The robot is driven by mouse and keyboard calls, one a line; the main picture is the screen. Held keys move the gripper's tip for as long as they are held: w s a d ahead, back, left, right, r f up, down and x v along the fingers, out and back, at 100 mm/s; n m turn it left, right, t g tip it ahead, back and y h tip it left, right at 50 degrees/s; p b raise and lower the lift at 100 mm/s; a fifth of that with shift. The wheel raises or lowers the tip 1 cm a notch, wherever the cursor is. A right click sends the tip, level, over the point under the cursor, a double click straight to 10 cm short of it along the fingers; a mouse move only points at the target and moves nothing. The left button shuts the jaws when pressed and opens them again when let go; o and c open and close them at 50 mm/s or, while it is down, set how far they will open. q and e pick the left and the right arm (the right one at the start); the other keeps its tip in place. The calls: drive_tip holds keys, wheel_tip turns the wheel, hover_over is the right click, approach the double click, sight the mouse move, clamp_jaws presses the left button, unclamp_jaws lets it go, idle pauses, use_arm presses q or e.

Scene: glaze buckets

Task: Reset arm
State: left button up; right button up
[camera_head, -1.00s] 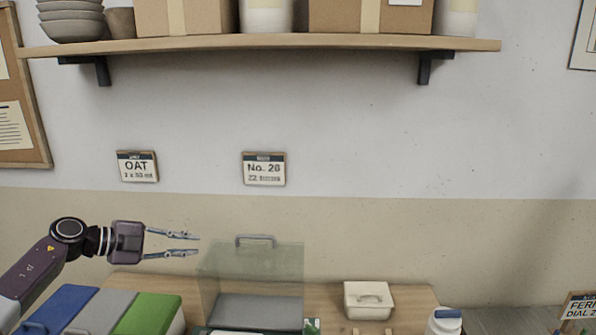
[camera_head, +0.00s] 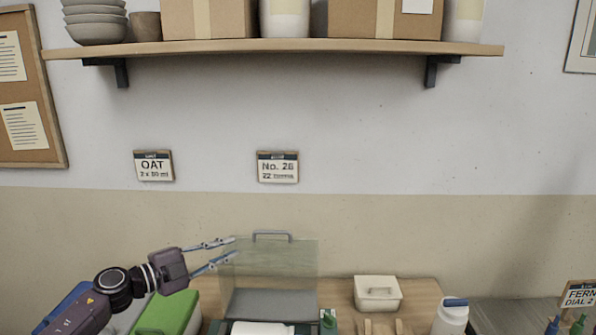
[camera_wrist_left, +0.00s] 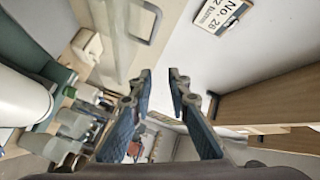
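My left gripper (camera_head: 222,256) reaches in from the lower left in the head view, above the counter and in front of the left edge of a clear box with a grey handle (camera_head: 272,236). Its two fingers are spread apart with nothing between them. In the left wrist view the open fingers (camera_wrist_left: 165,85) also show empty, with the wall and shelf beyond. The clear box's handle shows near the top of that view (camera_wrist_left: 148,22). My right gripper is in neither view.
A green lid (camera_head: 172,313) and a blue one lie under my left arm. A white lidded box (camera_head: 377,293) and a white bottle with a blue cap (camera_head: 451,315) stand to the right. A shelf (camera_head: 290,49) with boxes and bowls hangs above.

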use_arm(q)
drive_tip(key=s+a+f+n+t+y, duration=0.2)
drive_tip(key=s+f+n+y, duration=1.1)
drive_tip(key=s+f+n, duration=0.45)
drive_tip(key=s+f+n+g, duration=0.1)
drive_tip(key=s+f+g, duration=0.2)
drive_tip(key=s, duration=0.7)
drive_tip(key=s+f+n+g, duration=0.1)
drive_tip(key=s+f+g, duration=0.3)
drive_tip(key=s, duration=0.6)
drive_tip(key=s+f+g, duration=0.3)
drive_tip(key=s, duration=0.6)
wheel_tip(320, 180, down, 27)
drive_tip(key=s+g+b, duration=0.2)
drive_tip(key=s+a+f+b, duration=0.1)
drive_tip(key=s+a+f, duration=0.2)
drive_tip(key=s+f, duration=1.4)
drive_tip(key=shift+s+a+f+g, duration=0.15)
drive_tip(key=shift+s+f+g, duration=0.1)
drive_tip(key=shift+f+g, duration=0.25)
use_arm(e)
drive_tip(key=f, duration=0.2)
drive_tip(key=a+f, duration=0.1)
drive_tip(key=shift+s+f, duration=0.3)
